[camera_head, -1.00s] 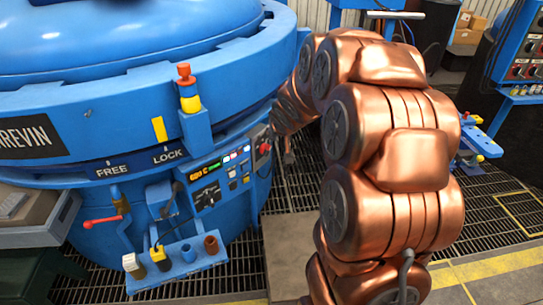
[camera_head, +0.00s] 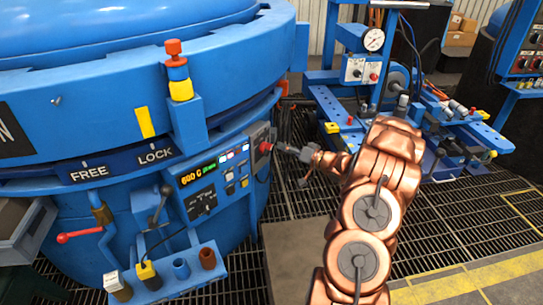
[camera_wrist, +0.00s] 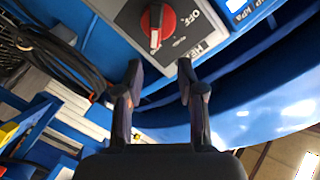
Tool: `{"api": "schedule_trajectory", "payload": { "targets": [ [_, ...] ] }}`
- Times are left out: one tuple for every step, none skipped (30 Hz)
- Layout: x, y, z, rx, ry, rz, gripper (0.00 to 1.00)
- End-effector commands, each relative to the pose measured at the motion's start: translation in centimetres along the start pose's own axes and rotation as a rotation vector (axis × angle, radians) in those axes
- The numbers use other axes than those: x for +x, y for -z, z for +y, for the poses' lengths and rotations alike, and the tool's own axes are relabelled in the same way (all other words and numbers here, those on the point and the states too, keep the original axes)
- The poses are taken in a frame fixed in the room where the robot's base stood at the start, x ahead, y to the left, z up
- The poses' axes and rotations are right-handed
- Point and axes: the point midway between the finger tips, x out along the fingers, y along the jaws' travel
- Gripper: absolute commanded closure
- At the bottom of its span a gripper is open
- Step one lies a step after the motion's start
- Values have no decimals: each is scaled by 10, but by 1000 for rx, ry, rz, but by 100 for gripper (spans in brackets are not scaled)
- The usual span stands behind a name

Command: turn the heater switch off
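The heater switch (camera_wrist: 155,24) is a red and black rotary knob on a grey plate, with OFF printed to its right in the wrist view. The knob's white mark points down toward my gripper, not at OFF. Part of a label starting "HEA" shows beside a finger. In the head view the switch (camera_head: 265,147) is a small red spot at the right end of the furnace's control panel. My gripper (camera_wrist: 161,72) is open and empty, its fingertips just short of the knob. In the head view my gripper (camera_head: 288,149) is small, close to the panel's right end.
The control panel (camera_head: 214,183) has a display and several buttons. Below it is a blue shelf (camera_head: 170,275) with small cups. A red-tipped lever (camera_head: 80,234) is at left. A blue workbench with a gauge (camera_head: 374,39) stands at right. Black cables (camera_wrist: 62,55) hang beside the switch.

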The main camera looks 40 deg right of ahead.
Motion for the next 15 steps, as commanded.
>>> {"api": "schedule_trajectory", "payload": {
  "targets": [
    [-8,-11,11,28,27,5,61],
    [-12,-14,13,43,49,8,61],
    [-17,-19,15,63,70,10,61],
    [-20,-22,17,74,84,10,61],
    [-24,-24,18,84,96,12,61],
    [-27,-26,18,96,112,14,61],
    [-30,-27,19,102,121,15,61],
    [-31,-28,19,108,127,16,61],
    [-33,-29,20,113,132,17,61],
    [-33,-29,20,115,134,18,61],
    [-33,-29,20,117,136,18,61],
    [-32,-29,20,118,137,19,61],
    [-31,-29,20,119,137,19,61],
    [-29,-29,20,119,137,20,61],
    [-26,-28,20,118,136,21,61]
  ]
}}
